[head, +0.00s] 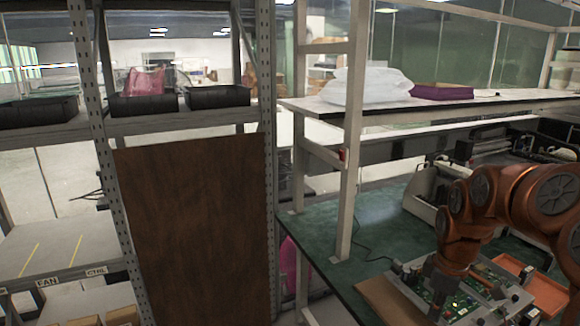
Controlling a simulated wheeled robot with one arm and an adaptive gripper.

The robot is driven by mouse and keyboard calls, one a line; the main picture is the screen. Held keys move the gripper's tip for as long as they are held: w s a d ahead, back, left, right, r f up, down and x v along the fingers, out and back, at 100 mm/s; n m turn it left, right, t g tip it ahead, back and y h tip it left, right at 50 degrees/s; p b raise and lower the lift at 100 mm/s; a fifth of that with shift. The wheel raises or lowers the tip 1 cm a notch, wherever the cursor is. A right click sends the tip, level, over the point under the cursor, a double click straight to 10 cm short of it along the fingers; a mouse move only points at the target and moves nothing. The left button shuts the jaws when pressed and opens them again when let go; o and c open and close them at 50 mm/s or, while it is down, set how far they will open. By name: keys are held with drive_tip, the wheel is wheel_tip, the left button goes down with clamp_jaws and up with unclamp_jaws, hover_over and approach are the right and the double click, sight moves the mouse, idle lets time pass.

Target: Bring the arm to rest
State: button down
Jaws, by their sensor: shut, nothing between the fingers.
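My orange arm (470,215) reaches in from the right edge and bends down over the green-topped workbench (385,222). My gripper (434,306) is the small grey end of the arm, pointing down in front of a tray with green circuit boards (465,302). It is shut, and I see nothing held in it. Its fingertips are small and hard to make out, and I cannot tell whether they touch anything.
A brown board (392,300) and an orange tray (540,290) flank the circuit boards. A shelf (440,103) above the bench holds a white bag (366,86) and a purple box (441,91). A white post (352,150) rises from the bench. Its middle is fairly clear.

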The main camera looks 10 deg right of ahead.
drive_tip(key=s+a+r+m, duration=0.2)
drive_tip(key=s+a+m, duration=0.1)
drive_tip(key=s+a, duration=0.9)
drive_tip(key=s+a+f+m+g, duration=0.1)
drive_tip(key=s+a+m, duration=0.4)
drive_tip(key=s, duration=0.6)
drive_tip(key=shift+a+f+g, duration=0.4)
drive_tip(key=shift+a+f, duration=0.2)
drive_tip(key=shift+a, duration=0.6)
